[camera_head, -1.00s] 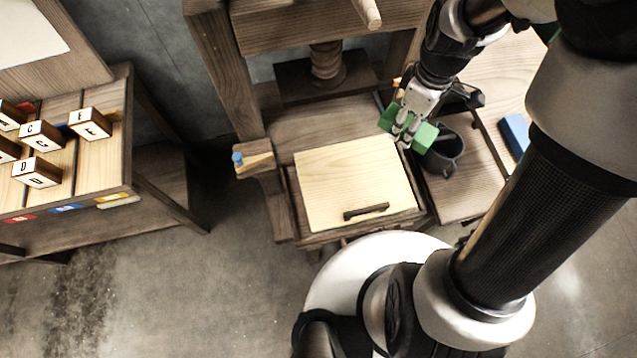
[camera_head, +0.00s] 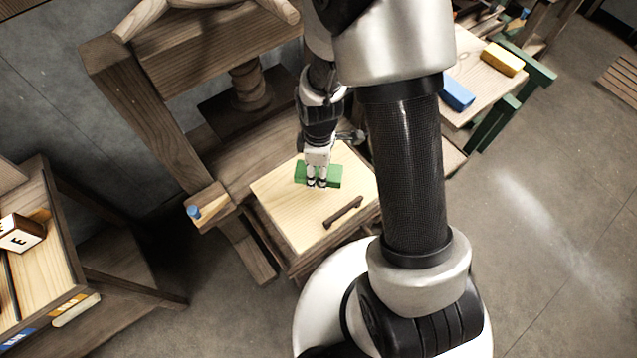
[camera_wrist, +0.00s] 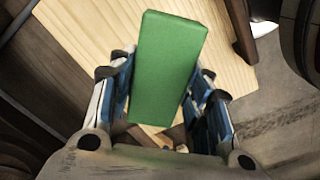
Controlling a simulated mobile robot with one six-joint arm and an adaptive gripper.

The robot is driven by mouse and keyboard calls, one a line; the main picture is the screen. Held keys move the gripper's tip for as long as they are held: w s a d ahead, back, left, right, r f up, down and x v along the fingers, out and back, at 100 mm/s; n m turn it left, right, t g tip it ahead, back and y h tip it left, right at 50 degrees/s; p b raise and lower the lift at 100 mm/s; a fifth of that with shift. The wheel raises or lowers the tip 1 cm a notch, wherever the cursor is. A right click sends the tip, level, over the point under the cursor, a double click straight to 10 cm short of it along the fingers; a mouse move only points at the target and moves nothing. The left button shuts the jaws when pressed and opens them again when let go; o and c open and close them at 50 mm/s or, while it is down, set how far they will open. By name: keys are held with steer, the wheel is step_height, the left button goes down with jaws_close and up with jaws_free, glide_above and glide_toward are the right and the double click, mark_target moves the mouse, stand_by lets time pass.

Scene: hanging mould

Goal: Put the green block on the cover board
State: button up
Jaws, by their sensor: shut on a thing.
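The green block (camera_head: 333,175) is held in my gripper (camera_head: 317,183), over the pale cover board (camera_head: 284,205). In the wrist view the green block (camera_wrist: 168,66) lies between the two fingers of my gripper (camera_wrist: 163,95), with the light wood of the cover board (camera_wrist: 105,35) behind it. I cannot tell whether the block touches the board or hangs just above it. The board lies flat in the press and has a dark handle (camera_head: 343,212) near its front edge.
The press frame (camera_head: 150,120) with its wooden screw (camera_head: 250,85) stands behind the board. A blue block (camera_head: 457,92) and a yellow block (camera_head: 502,58) lie on a table to the right. A rack with lettered blocks (camera_head: 22,232) stands at the left.

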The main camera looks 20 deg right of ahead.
steer(key=shift+f+b, duration=0.8)
steer(key=shift+f, duration=1.9)
steer(key=shift+f, duration=0.15)
steer(key=o, duration=1.1)
